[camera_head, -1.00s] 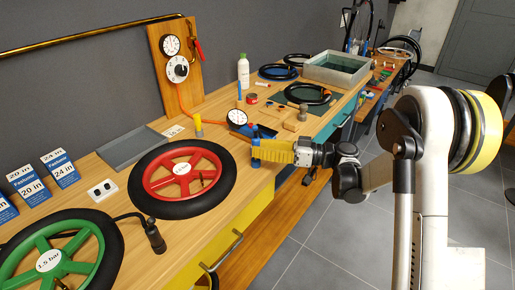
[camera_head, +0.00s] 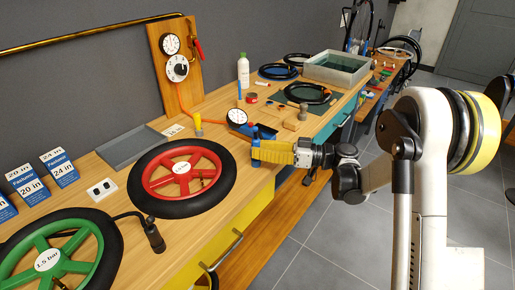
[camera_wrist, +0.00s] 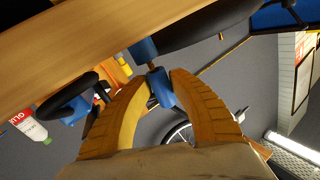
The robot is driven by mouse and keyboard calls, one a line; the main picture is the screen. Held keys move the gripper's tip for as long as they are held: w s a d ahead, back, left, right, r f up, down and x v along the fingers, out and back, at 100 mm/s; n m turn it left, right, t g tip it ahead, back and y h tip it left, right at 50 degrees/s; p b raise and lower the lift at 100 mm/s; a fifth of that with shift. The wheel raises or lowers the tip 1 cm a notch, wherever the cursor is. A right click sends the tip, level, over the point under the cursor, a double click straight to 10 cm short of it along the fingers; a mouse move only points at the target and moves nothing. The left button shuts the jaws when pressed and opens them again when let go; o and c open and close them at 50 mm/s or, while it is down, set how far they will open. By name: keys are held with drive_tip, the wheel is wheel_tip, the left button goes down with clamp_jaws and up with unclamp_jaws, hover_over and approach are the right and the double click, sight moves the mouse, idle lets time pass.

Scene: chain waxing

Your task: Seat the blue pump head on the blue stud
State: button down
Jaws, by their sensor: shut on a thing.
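My gripper (camera_head: 258,152) has yellow fingers and is at the bench's front edge, right of the red wheel. In the wrist view its fingertips (camera_wrist: 160,88) are closed around a small blue piece, which looks like the blue pump head (camera_wrist: 161,92). A second blue piece (camera_wrist: 143,50) shows just beyond it, against the bench edge, with a short brownish pin between the two. I cannot tell for sure whether this is the blue stud, or whether the two touch.
The red wheel (camera_head: 150,188) and green wheel (camera_head: 98,252) lie on the bench to the left. Floor is open in front.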

drive_tip(key=shift+f, duration=0.75)
idle(0.3)
drive_tip(key=c, duration=1.1)
unclamp_jaws()
drive_tip(key=d, duration=0.4)
drive_tip(key=s+d, duration=0.1)
drive_tip(key=d, duration=0.3)
drive_tip(key=s+d, duration=0.1)
drive_tip(key=d, duration=0.2)
drive_tip(key=shift+s+d, duration=0.15)
drive_tip(key=shift+d, duration=0.25)
